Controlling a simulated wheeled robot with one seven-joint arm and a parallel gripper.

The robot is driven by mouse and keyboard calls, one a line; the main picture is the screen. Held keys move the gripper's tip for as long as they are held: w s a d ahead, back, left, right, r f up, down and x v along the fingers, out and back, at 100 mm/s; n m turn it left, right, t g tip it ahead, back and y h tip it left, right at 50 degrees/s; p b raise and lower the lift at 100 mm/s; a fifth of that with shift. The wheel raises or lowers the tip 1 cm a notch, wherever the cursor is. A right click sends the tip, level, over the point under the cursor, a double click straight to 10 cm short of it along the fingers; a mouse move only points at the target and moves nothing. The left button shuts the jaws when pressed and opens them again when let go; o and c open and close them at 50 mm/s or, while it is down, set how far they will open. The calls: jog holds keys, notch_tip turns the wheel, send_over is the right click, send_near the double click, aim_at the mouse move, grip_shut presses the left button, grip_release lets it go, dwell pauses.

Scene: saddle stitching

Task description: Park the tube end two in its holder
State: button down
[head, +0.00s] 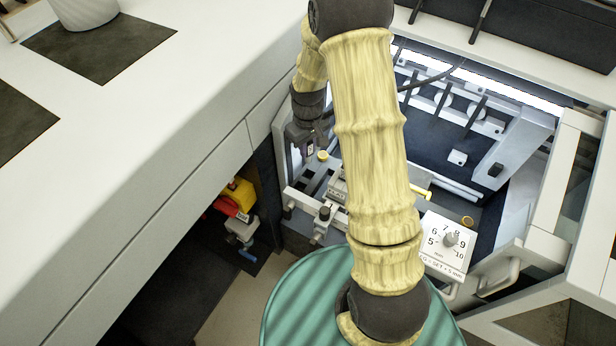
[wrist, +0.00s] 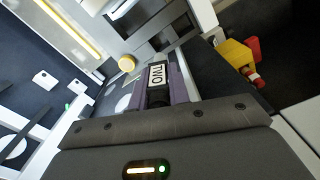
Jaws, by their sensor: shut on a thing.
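The tube end two (wrist: 158,76) is a dark piece with a white label that reads TWO. In the wrist view it sits between the two purple-grey fingers of my gripper (wrist: 162,80), which is shut on it. In the head view my gripper (head: 303,146) is at the left side of the machine bay, over its left edge. A dark tube (head: 428,80) runs from behind my arm toward the back right of the bay. I cannot pick out the holder for certain. My arm hides the middle of the bay.
A yellow round knob (head: 322,156) is close to my gripper. A dial panel (head: 447,246) marked in mm stands at the bay's front. A white counter (head: 120,130) lies to the left, with a yellow and red item (head: 234,197) below it. A green round top (head: 300,300) is in front.

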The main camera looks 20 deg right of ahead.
aim_at(308, 160)
notch_tip(308, 160, down, 6)
jog(key=shift+r+p, duration=0.15)
jog(key=shift+p, duration=0.3)
jog(key=shift+f+p, duration=0.35)
jog(key=shift+f, duration=1.7)
jog(key=shift+f, duration=0.2)
jog(key=c, duration=1.3)
grip_release()
notch_tip(308, 160, up, 12)
jog(key=shift+r+b, duration=0.2)
jog(key=shift+b, duration=0.85)
